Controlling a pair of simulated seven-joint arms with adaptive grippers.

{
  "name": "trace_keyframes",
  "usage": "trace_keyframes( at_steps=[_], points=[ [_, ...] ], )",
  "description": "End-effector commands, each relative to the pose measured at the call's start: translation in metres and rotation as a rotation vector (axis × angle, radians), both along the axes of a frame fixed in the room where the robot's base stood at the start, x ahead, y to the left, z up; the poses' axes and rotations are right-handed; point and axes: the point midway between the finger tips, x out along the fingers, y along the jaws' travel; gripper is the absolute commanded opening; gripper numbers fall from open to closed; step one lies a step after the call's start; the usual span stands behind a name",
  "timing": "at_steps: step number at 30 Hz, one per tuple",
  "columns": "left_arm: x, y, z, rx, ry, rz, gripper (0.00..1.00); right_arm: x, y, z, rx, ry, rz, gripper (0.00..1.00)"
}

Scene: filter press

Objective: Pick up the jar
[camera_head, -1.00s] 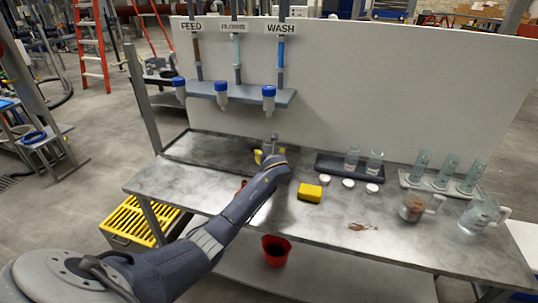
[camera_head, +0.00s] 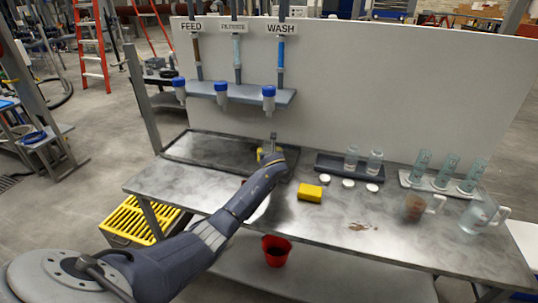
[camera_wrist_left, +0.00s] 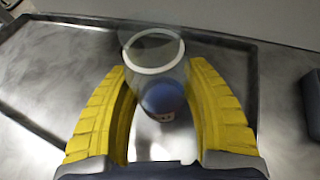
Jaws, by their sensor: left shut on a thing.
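A clear jar with a white ring at its rim (camera_wrist_left: 152,51) stands between the yellow fingers of my left gripper (camera_wrist_left: 160,112) in the left wrist view. The gripper is shut on it. A rounded blue thing shows between the fingers, behind or through the clear wall; I cannot tell which. In the head view my left gripper (camera_head: 270,152) is over the dark tray at the back left of the bench, and my wrist hides most of the jar. Two similar clear jars (camera_head: 351,158) stand in a dark rack to the right. My right gripper is not in view.
Blue-capped dispensers (camera_head: 269,97) hang from a shelf on the white panel above the tray. A yellow sponge (camera_head: 310,193), white lids (camera_head: 348,183), a jug of brown liquid (camera_head: 414,206) and a clear jug (camera_head: 476,215) stand to the right. A red bucket (camera_head: 276,250) is below.

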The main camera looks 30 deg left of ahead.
Motion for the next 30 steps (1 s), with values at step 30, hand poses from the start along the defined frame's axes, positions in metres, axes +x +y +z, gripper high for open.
trace_keyframes(
  at_steps=[30],
  points=[
    [0.001,0.000,0.023,0.000,-0.002,-0.001,0.10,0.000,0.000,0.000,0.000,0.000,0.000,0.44]
  ],
)
